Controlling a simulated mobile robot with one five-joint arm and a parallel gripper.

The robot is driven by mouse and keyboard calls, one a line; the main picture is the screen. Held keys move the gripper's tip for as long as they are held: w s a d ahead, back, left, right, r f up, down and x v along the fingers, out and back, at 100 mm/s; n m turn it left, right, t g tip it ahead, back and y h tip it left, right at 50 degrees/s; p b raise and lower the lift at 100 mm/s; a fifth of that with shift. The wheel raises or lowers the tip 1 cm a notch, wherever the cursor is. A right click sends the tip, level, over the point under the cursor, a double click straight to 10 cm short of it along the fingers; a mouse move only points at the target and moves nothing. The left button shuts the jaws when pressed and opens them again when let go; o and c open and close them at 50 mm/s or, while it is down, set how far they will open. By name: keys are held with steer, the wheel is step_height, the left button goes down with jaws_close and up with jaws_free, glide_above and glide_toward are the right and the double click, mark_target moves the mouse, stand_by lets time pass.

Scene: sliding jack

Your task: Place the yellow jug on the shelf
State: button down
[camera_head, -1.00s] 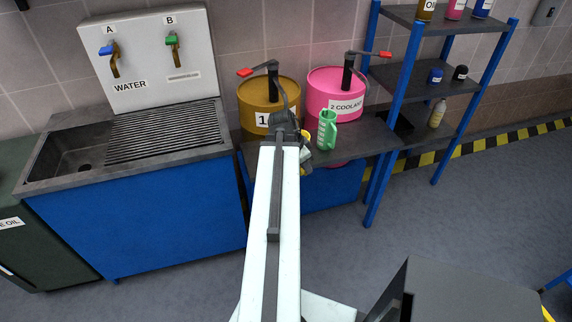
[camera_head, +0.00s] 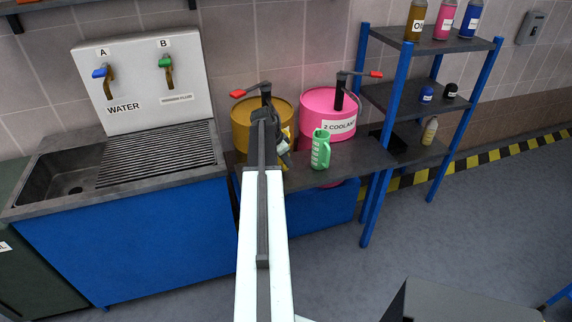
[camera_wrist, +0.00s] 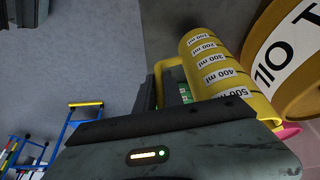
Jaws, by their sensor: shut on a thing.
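The yellow jug (camera_wrist: 216,68) has a white millilitre scale and lies tilted in the wrist view, with its yellow handle toward my gripper. My gripper (camera_head: 272,145) is shut on it, and its dark body fills the bottom of the wrist view. The grip contact itself is partly hidden. In the head view my arm hides most or all of the jug, in front of the yellow drum (camera_head: 243,128). The blue-framed shelf (camera_head: 398,98) with grey boards stands at the right, apart from my gripper.
A green jug (camera_head: 320,150) stands on the low bench (camera_head: 350,168), right of my gripper, before the pink coolant drum (camera_head: 318,108). Bottles stand on the shelf's top board, small containers on the middle one, a pale bottle (camera_head: 430,130) lower. The sink (camera_head: 70,180) is left.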

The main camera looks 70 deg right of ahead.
mark_target(285, 167)
steer(key=shift+w+d, duration=0.3)
steer(key=shift+d, duration=0.05)
step_height(285, 167, down, 4)
steer(key=b, duration=0.4)
steer(key=shift+w+d, duration=0.15)
steer(key=shift+r, duration=0.25)
steer(key=shift+f, duration=0.15)
steer(key=c, duration=1.5)
jaws_free()
steer(key=shift+o, duration=0.2)
